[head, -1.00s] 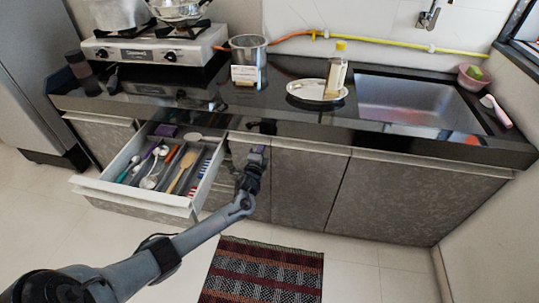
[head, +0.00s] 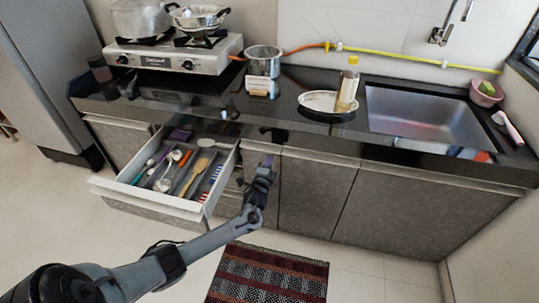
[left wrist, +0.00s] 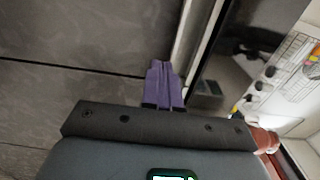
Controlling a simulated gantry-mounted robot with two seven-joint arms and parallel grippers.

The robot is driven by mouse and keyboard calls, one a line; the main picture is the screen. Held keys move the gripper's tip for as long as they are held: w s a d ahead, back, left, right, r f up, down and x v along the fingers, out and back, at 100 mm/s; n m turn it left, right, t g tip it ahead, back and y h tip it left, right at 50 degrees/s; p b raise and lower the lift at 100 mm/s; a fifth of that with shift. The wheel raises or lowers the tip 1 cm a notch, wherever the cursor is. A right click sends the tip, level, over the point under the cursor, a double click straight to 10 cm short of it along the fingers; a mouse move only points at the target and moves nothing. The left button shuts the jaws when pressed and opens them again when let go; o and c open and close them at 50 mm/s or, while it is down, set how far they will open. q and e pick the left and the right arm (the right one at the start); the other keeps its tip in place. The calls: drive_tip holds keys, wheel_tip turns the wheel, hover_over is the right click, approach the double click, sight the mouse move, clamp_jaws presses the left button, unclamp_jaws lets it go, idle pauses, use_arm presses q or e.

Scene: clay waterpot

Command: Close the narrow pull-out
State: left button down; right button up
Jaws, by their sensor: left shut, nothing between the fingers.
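The narrow pull-out (head: 257,155) is the slim grey front under the counter, between the open cutlery drawer and the wider cabinet doors. My left gripper (head: 269,160) is in front of it and covers part of it. I cannot tell how far the pull-out stands out. In the left wrist view the purple fingers (left wrist: 161,68) are shut together and empty, close to a grey patterned front beside a pale metal strip. I cannot tell whether they touch it. My right gripper is not in view.
An open white drawer (head: 107,187) of utensils juts out left of my left gripper. The dark counter (head: 220,106) overhangs the fronts. A striped mat (head: 268,276) lies on the floor. The cabinet doors (head: 317,190) on the right are shut.

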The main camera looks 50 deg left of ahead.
use_arm(q)
drive_tip(key=s+d+f+g+p, duration=0.1)
drive_tip(key=s+d+p, duration=0.3)
drive_tip(key=s, duration=0.3)
drive_tip(key=s+d+f+p, duration=0.1)
drive_tip(key=s+d+p, duration=0.25)
drive_tip(key=s, duration=0.35)
drive_tip(key=s+d+r+n+g+h+p, duration=0.1)
drive_tip(key=s+d+r+h+p, duration=0.2)
drive_tip(key=d, duration=0.4)
drive_tip(key=s+d+r+n+g+h+p, duration=0.1)
drive_tip(key=s+d+h+p, duration=0.2)
drive_tip(key=s+d, duration=0.35)
drive_tip(key=s+d+r+n+g+h+p, duration=0.2)
drive_tip(key=s+d+r+n+g+h, duration=0.4)
drive_tip(key=s+d+r, duration=0.6)
wheel_tip(320, 180, up, 39)
drive_tip(key=d+g+y+p, duration=0.1)
drive_tip(key=g+p, duration=0.1)
drive_tip(key=p, duration=3.5)
drive_tip(key=shift+w+d+n+p, duration=0.35)
drive_tip(key=shift+w+n, duration=0.05)
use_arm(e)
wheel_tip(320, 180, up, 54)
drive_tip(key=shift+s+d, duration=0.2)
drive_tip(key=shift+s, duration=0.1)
